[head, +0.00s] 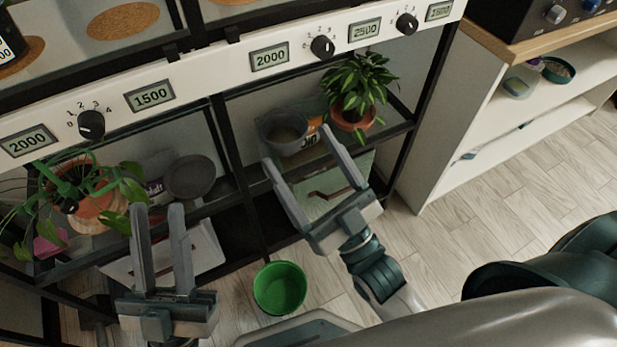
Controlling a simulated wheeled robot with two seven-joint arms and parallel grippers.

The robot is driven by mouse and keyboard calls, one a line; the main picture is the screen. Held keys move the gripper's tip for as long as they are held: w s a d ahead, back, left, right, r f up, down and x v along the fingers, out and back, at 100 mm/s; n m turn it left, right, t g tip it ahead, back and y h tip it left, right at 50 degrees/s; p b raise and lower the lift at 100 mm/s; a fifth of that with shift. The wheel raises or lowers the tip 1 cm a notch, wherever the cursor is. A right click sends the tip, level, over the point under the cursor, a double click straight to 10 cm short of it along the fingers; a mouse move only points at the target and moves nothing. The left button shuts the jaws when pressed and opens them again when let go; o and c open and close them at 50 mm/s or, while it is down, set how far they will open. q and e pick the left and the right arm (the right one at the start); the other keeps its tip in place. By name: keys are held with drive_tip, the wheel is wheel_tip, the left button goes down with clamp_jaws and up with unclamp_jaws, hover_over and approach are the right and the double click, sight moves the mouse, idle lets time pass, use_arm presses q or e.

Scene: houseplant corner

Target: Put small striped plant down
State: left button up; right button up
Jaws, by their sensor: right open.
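A leafy green plant (360,84) in a terracotta pot (351,121) stands upright on the right part of the shelf. It looks like the small striped plant, but stripes are hard to make out. My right gripper (297,146) is open and empty; its right fingertip is just left of and below this pot, apart from it as far as I can tell. My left gripper (158,207) is at lower left with a narrow gap between its fingers and nothing visible in it. A trailing plant (96,204) in another terracotta pot is left of it.
A grey pot (283,133) stands left of the leafy plant. A dark round pan-like item (190,177) is on the shelf's left half. A white panel with dials (270,58) runs above. A green bucket (279,288) is on the floor between my grippers.

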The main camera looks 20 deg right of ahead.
drive_tip(key=s+a+r+m+t, duration=0.1)
drive_tip(key=s+a+r+t, duration=0.1)
drive_tip(key=s+r, duration=0.2)
drive_tip(key=s, duration=0.3)
drive_tip(key=shift+s+r+y, duration=0.2)
drive_tip(key=shift+s+y, duration=0.05)
drive_tip(key=shift+y, duration=0.15)
drive_tip(key=shift+w+a, duration=0.1)
